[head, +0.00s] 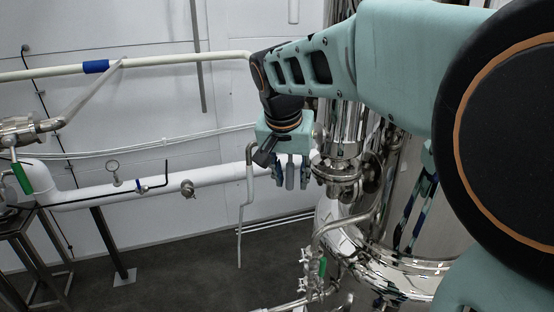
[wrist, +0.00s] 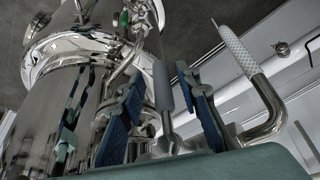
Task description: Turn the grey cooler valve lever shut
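The grey lever handle (wrist: 163,86) stands upright between the two blue-padded fingers of my gripper (wrist: 160,76) in the wrist view. A gap shows on each side of it, so my gripper is open around the handle and not closed on it. In the head view, my gripper (head: 290,172) points down beside the shiny tank, with the grey handle (head: 289,177) between its fingers. The valve body below the handle is mostly hidden by my gripper.
The steel tank (head: 400,215) and its flanged fittings (head: 342,170) stand close to the right. A bent pipe (head: 249,185) hangs just left; it also shows in the wrist view (wrist: 268,105). A white pipe (head: 100,193) runs behind. Green-handled valves (head: 322,267) sit lower.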

